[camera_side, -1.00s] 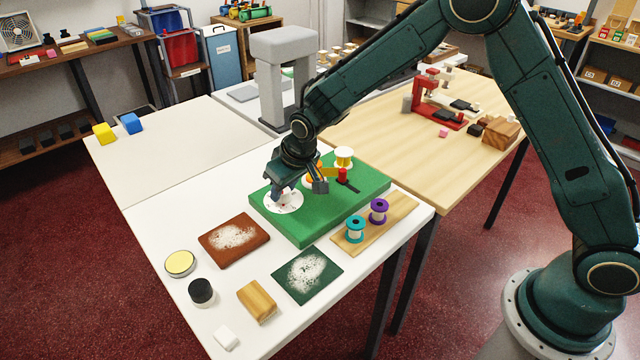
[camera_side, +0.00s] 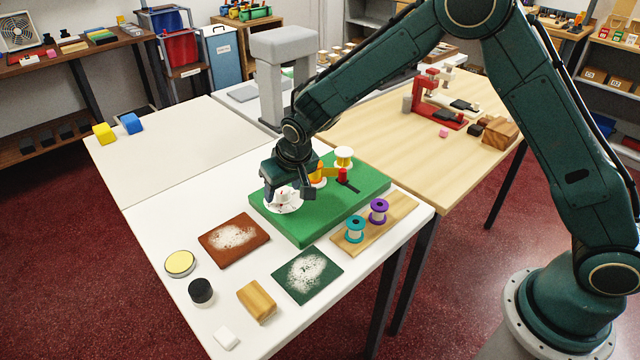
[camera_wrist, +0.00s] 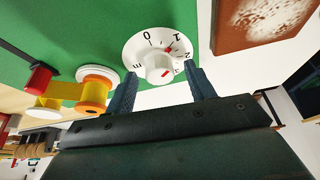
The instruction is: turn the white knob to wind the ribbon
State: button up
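The white knob (camera_wrist: 159,67) stands at the centre of a white dial (camera_wrist: 146,42) marked with numbers, on the green board (camera_side: 340,205). A red mark shows on the knob and another on the dial near the 1. My gripper (camera_wrist: 160,75) is open, its fingers apart on either side of the knob; I cannot tell whether they touch it. In the side view my gripper (camera_side: 289,192) is just over the dial. Yellow ribbon (camera_wrist: 62,90) runs from an orange-yellow spool (camera_wrist: 95,92) past a red post (camera_wrist: 38,80). A white-topped spool (camera_side: 344,153) stands behind.
A wooden strip (camera_side: 385,226) with a teal spool (camera_side: 355,229) and a purple spool (camera_side: 378,211) lies right of the board. A brown pad (camera_side: 234,238) and a dark green pad (camera_side: 307,275) lie in front.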

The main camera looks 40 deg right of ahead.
jog(key=shift+r, duration=0.2)
jog(key=v, duration=1.3)
jog(key=shift+r, duration=0.2)
jog(key=shift+s, duration=0.1)
jog(key=shift+r, duration=0.1)
jog(key=s+d+r, duration=0.5)
jog(key=s, duration=0.2)
jog(key=s+d+r, duration=0.5)
jog(key=s, duration=0.2)
jog(key=s+d, duration=0.2)
jog(key=s, duration=0.6)
jog(key=s+d+n+t, duration=0.1)
jog(key=s, duration=0.7)
jog(key=shift+s+d+f, duration=0.15)
jog(key=shift+d+f, duration=0.2)
